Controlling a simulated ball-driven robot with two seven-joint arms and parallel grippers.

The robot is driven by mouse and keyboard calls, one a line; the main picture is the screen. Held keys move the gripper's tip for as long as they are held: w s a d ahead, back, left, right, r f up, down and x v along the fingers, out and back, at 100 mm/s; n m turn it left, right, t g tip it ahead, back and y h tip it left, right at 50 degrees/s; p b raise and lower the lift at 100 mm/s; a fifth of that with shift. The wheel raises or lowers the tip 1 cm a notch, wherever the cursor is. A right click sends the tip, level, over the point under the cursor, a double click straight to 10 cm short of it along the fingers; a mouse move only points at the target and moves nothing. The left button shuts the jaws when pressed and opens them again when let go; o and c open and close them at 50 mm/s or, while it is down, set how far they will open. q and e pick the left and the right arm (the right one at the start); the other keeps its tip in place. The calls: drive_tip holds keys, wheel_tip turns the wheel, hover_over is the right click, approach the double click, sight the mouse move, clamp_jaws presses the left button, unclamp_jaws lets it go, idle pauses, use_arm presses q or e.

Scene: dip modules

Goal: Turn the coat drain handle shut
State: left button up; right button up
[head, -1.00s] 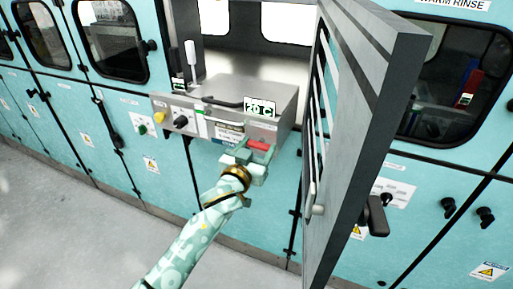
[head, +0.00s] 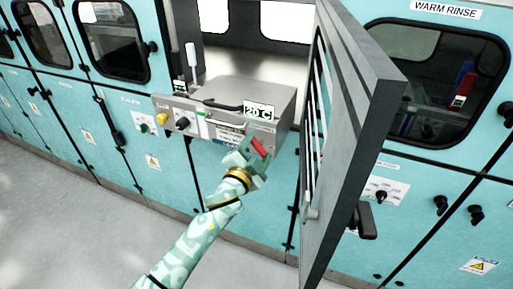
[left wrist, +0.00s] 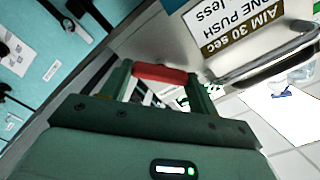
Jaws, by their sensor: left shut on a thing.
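The coat drain handle is a short red bar (head: 260,147) low on the front of the grey steel unit (head: 246,97). It lies tilted, its right end lower. My left gripper (head: 254,152) is shut on the red handle from the front. In the left wrist view the red handle (left wrist: 160,73) spans between the two green fingers of my left gripper (left wrist: 163,85). The handle's mount and stem are hidden behind my gripper. My right gripper is in neither view.
A grey louvred door (head: 360,130) stands open just right of my left gripper. A bar handle (left wrist: 268,62) and a printed label (left wrist: 225,25) are on the unit close by. Turquoise cabinets (head: 258,215) line the wall. Grey floor (head: 75,225) is clear at the left.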

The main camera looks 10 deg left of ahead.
use_arm(q)
drive_tip(key=m, duration=0.4)
drive_tip(key=shift+m+p, duration=0.3)
drive_tip(key=shift+f+m, duration=0.15)
drive_tip(key=shift+m, duration=1.55)
drive_tip(key=o, duration=1)
drive_tip(key=s+a, duration=0.1)
drive_tip(key=s, duration=0.4)
drive_tip(key=s+a, duration=0.1)
drive_tip(key=s, duration=0.4)
drive_tip(key=s+a, duration=0.1)
drive_tip(key=s, duration=0.5)
